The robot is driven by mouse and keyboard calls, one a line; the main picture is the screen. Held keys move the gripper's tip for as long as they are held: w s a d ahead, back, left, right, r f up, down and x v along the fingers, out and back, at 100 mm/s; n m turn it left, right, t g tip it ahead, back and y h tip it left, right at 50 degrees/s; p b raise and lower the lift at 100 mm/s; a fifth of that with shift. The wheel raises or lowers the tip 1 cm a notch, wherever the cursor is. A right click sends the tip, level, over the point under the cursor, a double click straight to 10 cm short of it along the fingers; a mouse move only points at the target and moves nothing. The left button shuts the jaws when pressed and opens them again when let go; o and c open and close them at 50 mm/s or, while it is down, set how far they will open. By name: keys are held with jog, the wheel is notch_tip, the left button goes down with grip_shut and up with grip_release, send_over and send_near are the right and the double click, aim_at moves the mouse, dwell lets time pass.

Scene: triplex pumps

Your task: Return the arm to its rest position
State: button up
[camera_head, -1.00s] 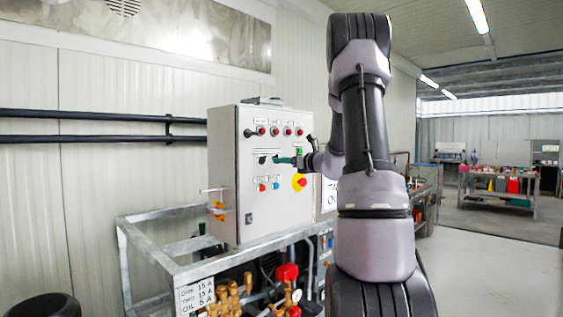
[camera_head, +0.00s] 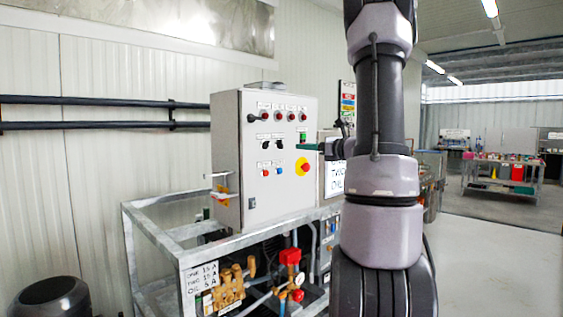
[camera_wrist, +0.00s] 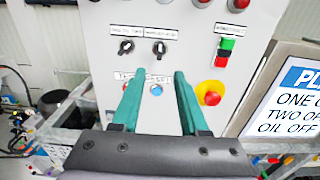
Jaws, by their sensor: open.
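My gripper (camera_wrist: 157,98) shows in the wrist view as two green fingers, apart and empty, pointing at the front of the grey control panel (camera_wrist: 180,62). A blue button shows between the fingers, and a red and yellow emergency stop (camera_wrist: 210,92) lies to their right. In the head view the green finger (camera_head: 309,147) shows near the right edge of the control panel (camera_head: 232,170), by the green button. My arm stands raised on the right and hides part of what is behind it. The gap between fingertips and panel cannot be judged exactly.
A metal pump frame (camera_head: 165,240) with brass valves (camera_head: 230,285) stands under the panel. A white sign (camera_wrist: 300,100) stands right of the panel. Black rails (camera_head: 90,113) run along the left wall. Open floor (camera_head: 490,240) lies at the right, before a distant bench (camera_head: 505,175).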

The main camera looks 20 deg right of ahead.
jog(key=s+a+n+g+y, duration=0.2)
jog(key=s+a+n+g, duration=0.35)
jog(key=a, duration=0.55)
jog(key=s+a+n+g+y, duration=0.1)
jog(key=s+a+n+g, duration=0.2)
jog(key=s+a+n, duration=0.45)
jog(key=s+a+f+n+h, duration=0.1)
jog(key=s+n+h, duration=0.2)
jog(key=s+n, duration=0.4)
jog(key=s+a+f+n+g+h, duration=0.1)
jog(key=s+a+n+h, duration=0.1)
jog(key=s+n+h, duration=0.2)
jog(key=s+n, duration=0.2)
jog(key=n, duration=0.1)
jog(key=shift+s+a+f+n, duration=0.2)
jog(key=shift+s+a+n, duration=0.1)
jog(key=shift+s+n, duration=0.1)
jog(key=shift+g, duration=0.25)
